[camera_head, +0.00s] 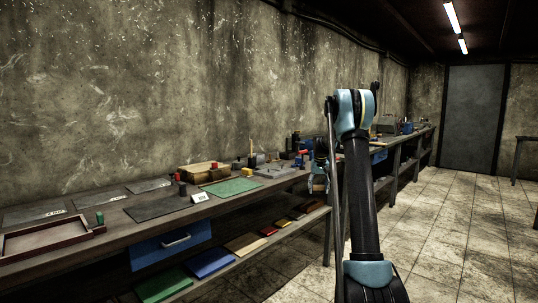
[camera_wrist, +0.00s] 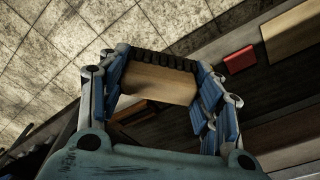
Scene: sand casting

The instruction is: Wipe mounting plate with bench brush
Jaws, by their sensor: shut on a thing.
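My gripper (camera_wrist: 163,72) is shut on the bench brush (camera_wrist: 158,84), which has a pale wooden block and a row of black bristles along its far edge. The blue fingers press on both ends of the block. In the head view my gripper (camera_head: 318,178) is at the bench's front edge, partly behind my arm, and the brush is hard to make out. A grey plate-like piece (camera_head: 274,172) lies on the bench left of the gripper. Dark flat plates (camera_head: 157,206) lie further left. I cannot tell for certain which is the mounting plate.
The long bench (camera_head: 130,235) runs along the wall, with a lower shelf holding coloured slabs (camera_head: 209,262). A green mat (camera_head: 231,187), a tan tray (camera_head: 204,172) and a red-brown tray (camera_head: 47,238) stand on top. A blue drawer (camera_head: 171,243) is under the bench. The tiled floor (camera_head: 460,240) at right is clear.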

